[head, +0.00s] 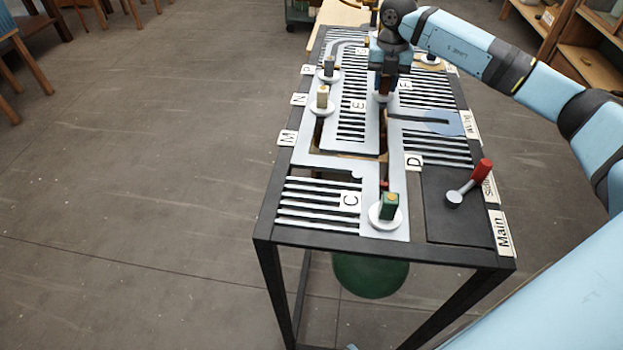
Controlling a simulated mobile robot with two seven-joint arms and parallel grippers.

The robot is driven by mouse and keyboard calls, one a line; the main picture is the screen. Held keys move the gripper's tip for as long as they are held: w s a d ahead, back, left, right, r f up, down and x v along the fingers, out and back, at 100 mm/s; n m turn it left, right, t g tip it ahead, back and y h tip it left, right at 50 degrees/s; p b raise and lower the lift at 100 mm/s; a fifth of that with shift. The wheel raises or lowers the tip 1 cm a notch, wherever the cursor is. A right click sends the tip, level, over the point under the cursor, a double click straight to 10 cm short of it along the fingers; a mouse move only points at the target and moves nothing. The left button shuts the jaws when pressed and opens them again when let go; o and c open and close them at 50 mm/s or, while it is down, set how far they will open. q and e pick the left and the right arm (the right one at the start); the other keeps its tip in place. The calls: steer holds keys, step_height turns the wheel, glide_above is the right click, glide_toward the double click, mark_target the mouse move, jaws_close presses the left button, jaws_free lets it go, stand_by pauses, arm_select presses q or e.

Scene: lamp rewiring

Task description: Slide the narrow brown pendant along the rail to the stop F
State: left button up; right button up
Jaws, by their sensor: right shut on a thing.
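The pendant body below is hidden by the table. My left gripper is out of view.
A green knob (389,206) stands at the near end, with a green shade (371,275) beneath. A tan knob (322,97) and a dark knob (329,66) stand on the left branches. A red-handled lever (481,171) is at right.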

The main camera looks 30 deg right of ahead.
steer(key=shift+d, duration=0.1)
steer(key=w+d, duration=0.2)
steer(key=w, duration=0.1)
steer(key=w+d, duration=0.1)
steer(key=shift+w+d, duration=0.25)
steer(key=shift+w, duration=0.1)
steer(key=o, duration=0.9)
steer(key=shift+o, duration=0.2)
step_height(320, 180, up, 14)
steer(key=shift+f, duration=0.1)
